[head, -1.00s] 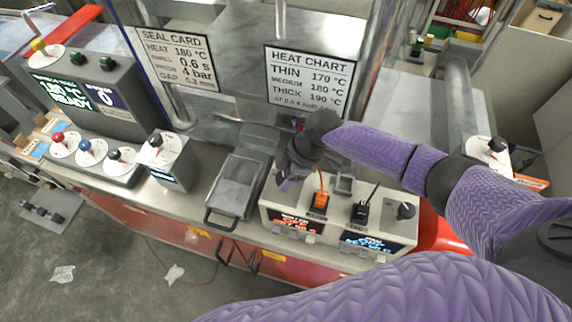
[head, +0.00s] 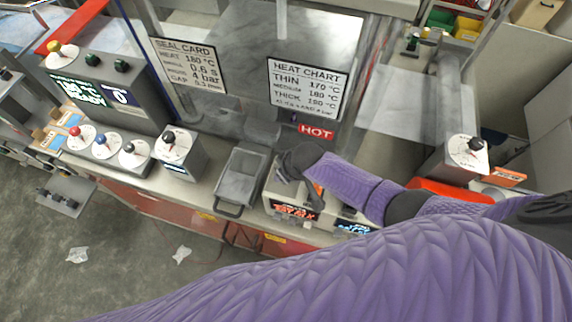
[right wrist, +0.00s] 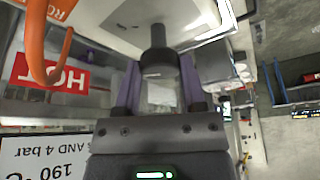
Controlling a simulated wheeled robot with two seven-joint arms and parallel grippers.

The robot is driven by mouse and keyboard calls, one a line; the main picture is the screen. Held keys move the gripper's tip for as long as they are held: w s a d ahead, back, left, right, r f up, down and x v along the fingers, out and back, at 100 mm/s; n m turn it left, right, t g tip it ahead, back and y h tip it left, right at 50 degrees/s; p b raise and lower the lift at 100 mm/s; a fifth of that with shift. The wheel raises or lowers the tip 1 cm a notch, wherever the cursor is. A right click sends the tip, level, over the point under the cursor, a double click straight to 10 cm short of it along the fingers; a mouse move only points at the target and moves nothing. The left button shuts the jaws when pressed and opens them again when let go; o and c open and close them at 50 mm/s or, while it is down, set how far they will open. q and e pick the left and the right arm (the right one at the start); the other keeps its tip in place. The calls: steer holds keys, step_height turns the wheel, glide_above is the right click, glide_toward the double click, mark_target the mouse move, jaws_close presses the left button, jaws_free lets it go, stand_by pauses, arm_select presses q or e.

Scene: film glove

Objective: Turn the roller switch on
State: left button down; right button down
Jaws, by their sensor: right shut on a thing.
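My right gripper (head: 284,176), on a purple arm from the right, is down at the left end of a pale control box (head: 268,196). In the right wrist view its two purple fingers (right wrist: 158,82) are shut on a black knob (right wrist: 157,42), which stands out from a pale panel. In the head view the gripper and arm hide this knob and much of the box top. I cannot read a label that names it as the roller switch. The box front has a red-lit display (head: 294,211) and a blue-lit display (head: 352,228). My left gripper is not in view.
A grey tray (head: 241,178) stands close left of the box. Further left are a dial box (head: 186,158) and several knobs. A red HOT sign (head: 316,132) is behind the gripper. An orange cable (right wrist: 42,55) hangs near it in the wrist view.

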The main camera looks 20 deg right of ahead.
steer(key=shift+a+r+m+h+p, duration=0.1)
steer(key=shift+m+h+p, duration=0.4)
steer(key=shift+m, duration=0.7)
steer(key=shift+c, duration=0.8)
jaws_free()
steer(key=p+v, duration=0.4)
steer(key=v, duration=0.5)
steer(key=shift+s+r+p, duration=0.3)
steer(key=shift+p, duration=0.1)
steer(key=shift+a, duration=0.1)
